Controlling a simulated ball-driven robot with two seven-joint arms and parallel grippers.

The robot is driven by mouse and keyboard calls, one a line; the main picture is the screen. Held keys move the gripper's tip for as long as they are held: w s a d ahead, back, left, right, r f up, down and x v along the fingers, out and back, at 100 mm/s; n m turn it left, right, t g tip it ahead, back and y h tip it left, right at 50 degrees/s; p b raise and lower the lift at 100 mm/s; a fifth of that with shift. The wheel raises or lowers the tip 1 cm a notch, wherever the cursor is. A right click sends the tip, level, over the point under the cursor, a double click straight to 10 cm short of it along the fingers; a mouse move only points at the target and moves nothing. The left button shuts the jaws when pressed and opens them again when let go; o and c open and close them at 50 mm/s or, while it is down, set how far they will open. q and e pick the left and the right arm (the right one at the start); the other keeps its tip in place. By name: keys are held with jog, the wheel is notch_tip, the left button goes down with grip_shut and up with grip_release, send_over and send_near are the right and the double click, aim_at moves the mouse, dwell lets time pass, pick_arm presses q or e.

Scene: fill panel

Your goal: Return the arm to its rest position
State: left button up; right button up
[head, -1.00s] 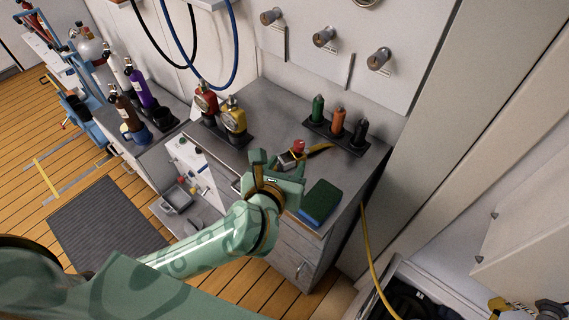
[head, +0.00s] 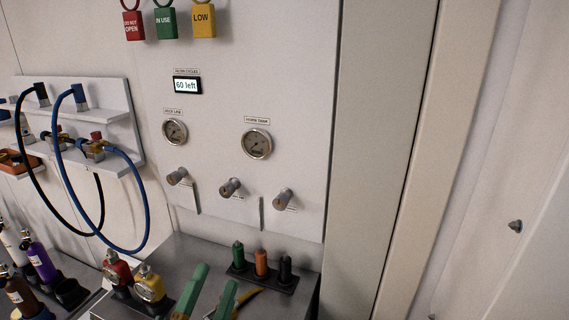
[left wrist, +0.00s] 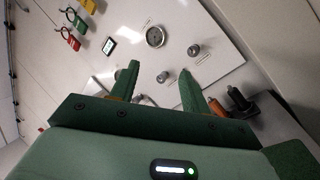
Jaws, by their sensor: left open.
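My left gripper (head: 208,285) shows at the bottom of the head view, its two green fingers apart over the grey counter (head: 190,252). In the left wrist view the same fingers (left wrist: 159,75) stand apart with nothing held between them, pointing toward the white panel (left wrist: 215,45). The rest of the left arm is below the head view's edge. My right gripper is not in view.
Behind the counter, the wall panel (head: 270,90) carries gauges (head: 257,143) and knobs (head: 230,188). Green, orange and black plugs (head: 261,263) stand in a rack close right of the fingers. A yellow gauge fitting (head: 149,284) stands to their left.

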pick_arm(q)
jog(key=s+d+f+m+g+h, duration=0.15)
jog(key=f+m+g, duration=0.4)
jog(key=m, duration=0.65)
jog(key=s+d+f+m+g+h, duration=0.15)
jog(key=s+f+m+g, duration=0.35)
jog(key=m, duration=0.6)
jog(key=s+a+f+m+g+y, duration=0.25)
jog(key=a+f+y, duration=0.4)
jog(key=a, duration=0.45)
jog(key=s+a+f+m+g+y, duration=0.2)
jog(key=s+a+f+m+y, duration=0.15)
jog(key=a+f+y, duration=0.55)
jog(key=s+d+f+n+g+h, duration=0.1)
jog(key=s+f+h, duration=0.1)
jog(key=f, duration=0.8)
jog(key=s+d+f+g+h, duration=0.2)
jog(key=f+h, duration=0.1)
jog(key=f, duration=0.6)
jog(key=s+f+n+g+h, duration=0.1)
jog(key=s+f+n+g, duration=0.1)
jog(key=s+f, duration=1.5)
jog(key=s+n, duration=0.1)
jog(key=s, duration=0.3)
jog(key=shift+f+g+h, duration=0.2)
jog(key=shift+g+h, duration=0.15)
jog(key=shift+g, duration=0.05)
